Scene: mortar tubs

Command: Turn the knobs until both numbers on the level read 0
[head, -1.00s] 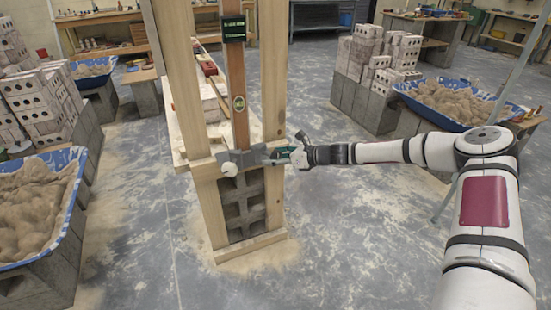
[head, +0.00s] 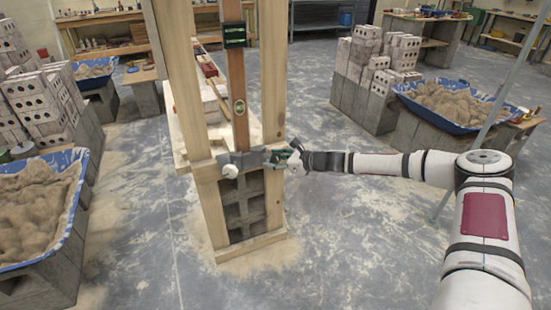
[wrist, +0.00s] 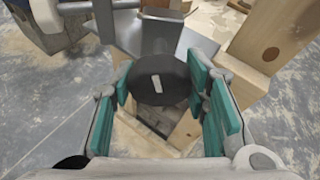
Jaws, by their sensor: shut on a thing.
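The level is a dark display box (head: 235,35) on an upright brown board (head: 238,75) between wooden posts. Its green digits are too small to read. A round badge (head: 239,107) sits lower on the board. A grey bracket (head: 245,158) holds the board's foot. A white knob (head: 230,171) is on the bracket's front and shows at the upper left of the wrist view (wrist: 46,14). A dark round knob (wrist: 158,82) with a pale mark lies between my teal finger pads. My gripper (wrist: 163,92), at the bracket's right side in the head view (head: 289,158), is shut on it.
Wooden posts (head: 274,80) stand close beside my gripper, joined by a crosspiece around the bracket. Grey blocks (head: 243,205) are below. Blue tubs of mortar stand at left (head: 75,205) and right (head: 400,88). The floor between is mostly clear.

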